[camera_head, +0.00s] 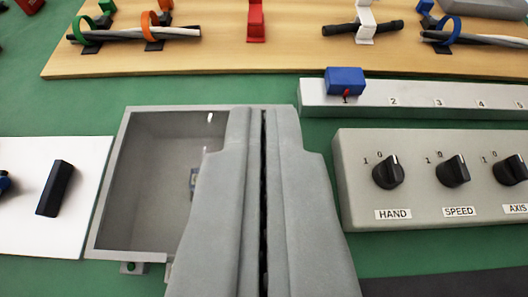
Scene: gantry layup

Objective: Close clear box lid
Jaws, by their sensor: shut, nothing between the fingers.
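A grey box (180,109) with a pale rim sits left of centre, its inside visible from above. A small tab with a hole sticks out at its near left edge. A small bright glint shows near its far right corner; I cannot tell whether a clear lid lies over the opening or stands open.
A grey panel with black knobs (388,172) stands on the right. Behind it is a numbered rail with a blue block (345,82). A wooden board (200,61) with cables in clips lies at the back. A white plate with a black switch (55,188) lies left.

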